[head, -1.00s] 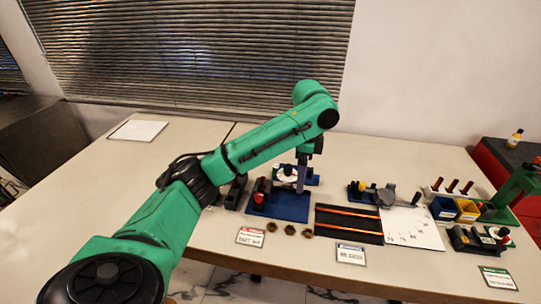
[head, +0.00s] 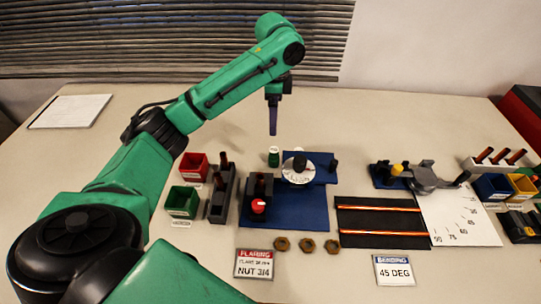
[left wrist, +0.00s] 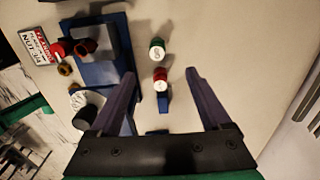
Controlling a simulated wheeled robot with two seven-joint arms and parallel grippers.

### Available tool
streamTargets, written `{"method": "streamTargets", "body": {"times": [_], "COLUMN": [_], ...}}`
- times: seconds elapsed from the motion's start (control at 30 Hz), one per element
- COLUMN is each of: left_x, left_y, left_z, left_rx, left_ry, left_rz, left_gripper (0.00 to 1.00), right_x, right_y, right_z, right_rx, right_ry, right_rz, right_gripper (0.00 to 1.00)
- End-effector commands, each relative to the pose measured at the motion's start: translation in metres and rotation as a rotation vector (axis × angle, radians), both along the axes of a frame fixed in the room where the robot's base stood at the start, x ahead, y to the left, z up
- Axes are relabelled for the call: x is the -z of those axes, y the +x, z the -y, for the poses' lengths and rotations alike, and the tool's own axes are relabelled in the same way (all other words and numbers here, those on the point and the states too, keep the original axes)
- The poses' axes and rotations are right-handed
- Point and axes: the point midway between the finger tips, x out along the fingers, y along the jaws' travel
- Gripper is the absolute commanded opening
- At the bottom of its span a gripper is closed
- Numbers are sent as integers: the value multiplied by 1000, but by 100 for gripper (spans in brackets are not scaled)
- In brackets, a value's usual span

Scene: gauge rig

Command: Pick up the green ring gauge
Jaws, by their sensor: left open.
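The green ring gauge (head: 273,157) is a small green cylinder with a pale top, standing on the table just behind the blue flaring rig in the head view. In the left wrist view the green gauge (left wrist: 156,49) lies beyond my fingertips, near the middle top. A similar red gauge (left wrist: 160,80) stands beside it, between the fingertips in the picture; I cannot make it out in the head view. My left gripper (head: 272,122) points down, open and empty, and appears above the gauges. It also shows in the left wrist view (left wrist: 160,76). My right gripper is out of view.
The blue flaring rig (head: 285,215) with a white dial (head: 298,168) and red knob stands close in front. Red (head: 193,167) and green (head: 182,201) bins and a dark rack (head: 221,195) are left. Bending bars (head: 380,222) are right.

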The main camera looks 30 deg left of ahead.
Motion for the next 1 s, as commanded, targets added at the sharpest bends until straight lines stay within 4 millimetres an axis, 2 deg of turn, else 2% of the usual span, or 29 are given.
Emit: {"method": "streamTargets", "body": {"times": [0.3, 0.47, 0.7, 0.93, 0.97, 1.0], "left_x": [73, 93, 136, 141, 141, 141], "left_y": [-2, -2, -5, -5, -5, -5], "left_z": [-1, 1, 4, 4, 4, 5], "left_rx": [-1, 0, -1, 1, 1, 1], "left_ry": [3, 1, 3, 3, 3, 3], "left_rz": [-6, -4, -3, -1, -1, -1], "left_gripper": [81, 81, 81, 81, 74, 58], "right_x": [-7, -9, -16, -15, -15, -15], "right_y": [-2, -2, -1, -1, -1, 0], "right_z": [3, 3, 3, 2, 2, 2], "right_rx": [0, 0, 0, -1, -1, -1], "right_ry": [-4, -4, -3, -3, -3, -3], "right_rz": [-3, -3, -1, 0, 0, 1], "right_gripper": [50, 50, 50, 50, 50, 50]}}
